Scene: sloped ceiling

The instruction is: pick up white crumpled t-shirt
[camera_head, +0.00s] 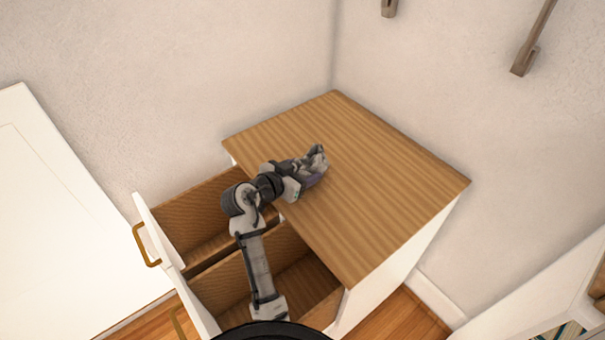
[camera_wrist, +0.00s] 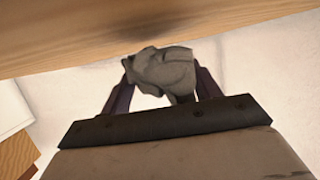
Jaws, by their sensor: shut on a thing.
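The crumpled t-shirt (camera_head: 318,155) looks like a small grey-white bundle. It is at the end of my gripper (camera_head: 312,168), over the wooden top of the dresser. In the wrist view the shirt (camera_wrist: 162,68) sits between the two dark fingers of my gripper (camera_wrist: 165,85), which are shut on it. The wooden surface lies close beyond the shirt in that view. I cannot tell whether the shirt touches the dresser top.
The dresser top (camera_head: 370,190) is otherwise bare. Two open drawers (camera_head: 205,215) stick out at its left, below my arm. A white panel (camera_head: 60,220) stands at the left. Walls close in behind, with brown fittings (camera_head: 530,45) at the upper right.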

